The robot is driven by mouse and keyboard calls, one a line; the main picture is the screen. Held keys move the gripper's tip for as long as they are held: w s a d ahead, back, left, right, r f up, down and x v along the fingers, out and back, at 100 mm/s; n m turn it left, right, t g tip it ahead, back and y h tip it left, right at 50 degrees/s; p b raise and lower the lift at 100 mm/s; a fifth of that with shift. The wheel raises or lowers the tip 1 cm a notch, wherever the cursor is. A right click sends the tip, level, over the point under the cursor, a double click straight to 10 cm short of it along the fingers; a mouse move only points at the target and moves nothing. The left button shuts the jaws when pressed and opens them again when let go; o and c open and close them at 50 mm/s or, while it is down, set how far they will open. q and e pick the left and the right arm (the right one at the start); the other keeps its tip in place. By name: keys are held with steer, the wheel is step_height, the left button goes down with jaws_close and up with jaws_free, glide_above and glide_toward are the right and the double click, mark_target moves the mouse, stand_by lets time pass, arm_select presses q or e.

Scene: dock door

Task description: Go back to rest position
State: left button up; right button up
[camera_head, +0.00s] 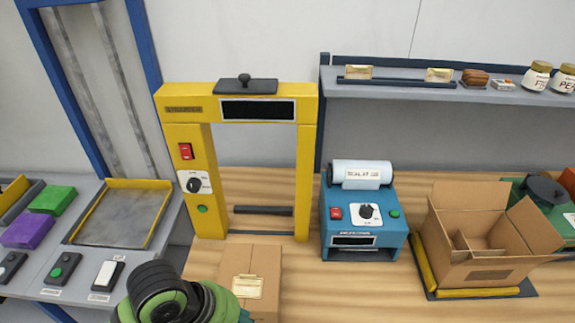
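A green and black ribbed part of my own arm shows at the bottom left of the head view, in front of the left table and beside a closed brown carton (262,262). No fingertips show on it, and I cannot tell for sure which arm it belongs to. Neither gripper is in view. The closed carton stands on the wooden table in front of a yellow arch machine (308,170), with a label on its top; its lower part is cut off by the picture edge.
A blue sealing machine (338,215) stands right of the arch. An open box (480,270) sits farther right. A grey shelf (440,93) holds jars and small items. The left table holds a yellow-edged tray (112,212), green and purple blocks and several switch boxes.

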arm_select(q)
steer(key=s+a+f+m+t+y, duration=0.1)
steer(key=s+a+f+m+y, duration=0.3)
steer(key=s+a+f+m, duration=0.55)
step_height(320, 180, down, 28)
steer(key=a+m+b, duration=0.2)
steer(key=b, duration=0.4)
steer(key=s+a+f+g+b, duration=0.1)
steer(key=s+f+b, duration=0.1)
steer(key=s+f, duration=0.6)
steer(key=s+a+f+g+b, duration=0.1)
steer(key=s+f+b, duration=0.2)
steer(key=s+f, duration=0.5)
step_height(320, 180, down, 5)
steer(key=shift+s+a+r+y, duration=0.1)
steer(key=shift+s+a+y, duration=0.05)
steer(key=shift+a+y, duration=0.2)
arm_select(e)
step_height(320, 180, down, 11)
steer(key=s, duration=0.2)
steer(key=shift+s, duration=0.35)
